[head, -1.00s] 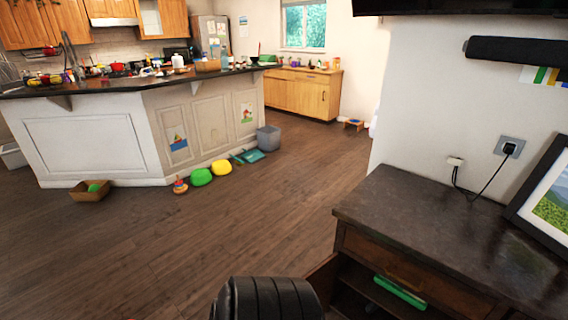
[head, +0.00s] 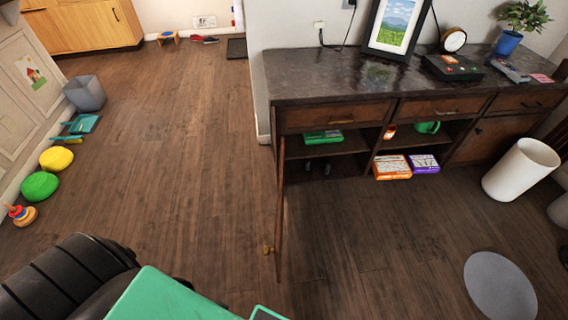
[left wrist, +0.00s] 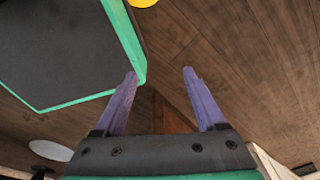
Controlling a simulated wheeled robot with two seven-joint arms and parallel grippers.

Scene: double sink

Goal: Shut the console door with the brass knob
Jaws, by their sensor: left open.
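The dark wooden console (head: 400,92) stands at the right in the head view. Its left door (head: 280,215) is swung open toward me and shows nearly edge-on. The brass knob (head: 267,250) sits low near the door's free edge. My left gripper (left wrist: 158,77) shows in the left wrist view with its two purple fingers apart and nothing held between them. A reddish-brown wedge lies beyond the fingers; I cannot tell whether it is the door. In the head view my left fingertips are out of sight. My right gripper is not in view.
The console's open shelves hold a green item (head: 323,136) and several boxes. A white bin (head: 520,168) and a round grey mat (head: 499,286) are at the right. Toys and a grey bin (head: 85,93) line the left. The wooden floor left of the door is clear.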

